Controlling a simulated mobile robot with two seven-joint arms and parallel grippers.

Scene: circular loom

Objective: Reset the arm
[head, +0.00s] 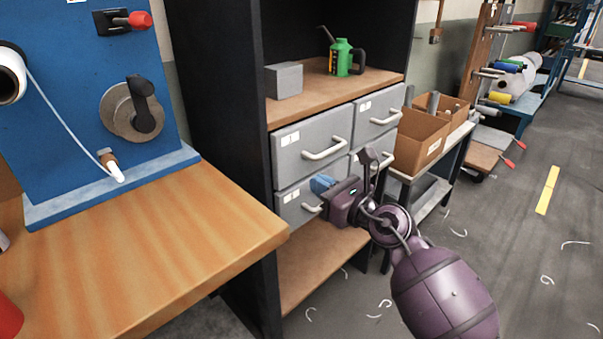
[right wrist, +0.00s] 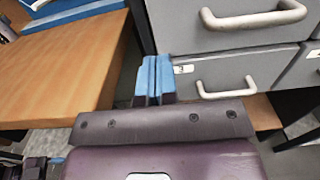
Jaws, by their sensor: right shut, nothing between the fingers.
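My right gripper (head: 322,185) has blue fingers and a purple body. It is held in front of the grey drawer cabinet, near the lower left drawer (head: 291,206). In the right wrist view its blue fingers (right wrist: 154,82) are together with nothing between them, beside the drawer marked 3 (right wrist: 235,75). Its fingers look close to the drawer fronts, but I cannot tell whether they touch. The upper left drawer (head: 296,148) and upper right drawer (head: 377,113) look closed.
A wooden table (head: 150,262) with a blue loom panel (head: 70,95) stands at the left. A green oil can (head: 341,58) and a grey box (head: 284,80) sit on the shelf. Cardboard boxes (head: 420,137) stand right of the cabinet. The floor at the right has scattered white scraps.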

